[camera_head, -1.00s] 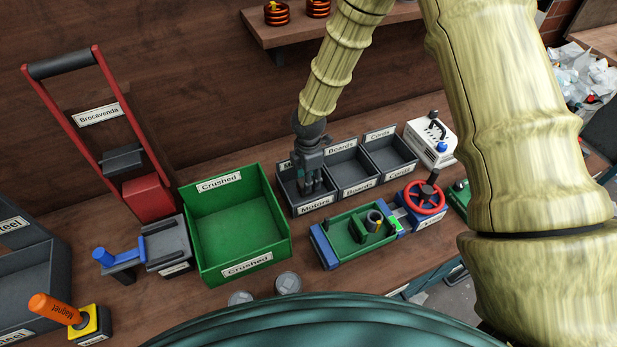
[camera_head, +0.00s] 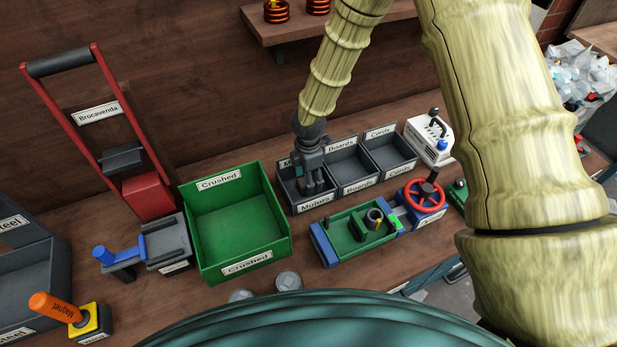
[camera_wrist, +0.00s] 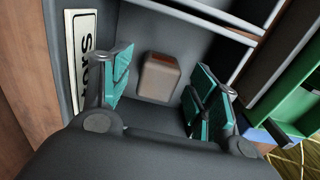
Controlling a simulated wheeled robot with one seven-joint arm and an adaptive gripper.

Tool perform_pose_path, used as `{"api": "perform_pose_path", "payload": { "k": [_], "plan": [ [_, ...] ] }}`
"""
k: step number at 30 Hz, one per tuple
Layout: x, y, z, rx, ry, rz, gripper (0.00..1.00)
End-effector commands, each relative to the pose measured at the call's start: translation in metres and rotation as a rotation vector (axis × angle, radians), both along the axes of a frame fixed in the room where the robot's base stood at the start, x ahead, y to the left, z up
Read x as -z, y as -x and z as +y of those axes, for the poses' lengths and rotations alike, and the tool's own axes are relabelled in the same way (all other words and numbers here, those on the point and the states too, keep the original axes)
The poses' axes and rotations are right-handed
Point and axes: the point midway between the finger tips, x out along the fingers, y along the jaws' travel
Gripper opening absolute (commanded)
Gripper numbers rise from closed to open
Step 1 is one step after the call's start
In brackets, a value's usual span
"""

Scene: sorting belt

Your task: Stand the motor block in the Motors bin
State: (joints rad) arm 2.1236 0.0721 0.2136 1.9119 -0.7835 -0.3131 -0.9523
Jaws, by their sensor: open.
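The motor block (camera_wrist: 159,78), a small grey-brown box with a reddish patch at one end, is inside the dark grey Motors bin (camera_head: 314,204). In the wrist view, the bin's floor and walls (camera_wrist: 185,38) surround it, and the label is on the left. My gripper (camera_head: 313,188) reaches down into this bin. In the wrist view, its teal-padded fingers (camera_wrist: 164,88) are spread on either side of the block, with gaps visible at both sides. I cannot tell for sure whether the block stands upright. In the head view, the block is hidden by the gripper.
The Boards bin (camera_head: 359,186) and Cords bin (camera_head: 398,170) adjoin on the right. The green Crushed bin (camera_head: 286,222) is close on the left. A green and blue fixture (camera_head: 343,246) and a red handwheel (camera_head: 425,197) stand in front. A shelf (camera_head: 285,34) hangs above.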

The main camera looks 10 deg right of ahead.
Motion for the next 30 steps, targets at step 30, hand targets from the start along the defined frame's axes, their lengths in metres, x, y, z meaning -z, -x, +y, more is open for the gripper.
{"api": "perform_pose_path", "payload": {
  "k": [30],
  "plan": [
    [-0.118,-0.001,0.0,0.001,0.0,-0.001,0.6]
  ]
}}
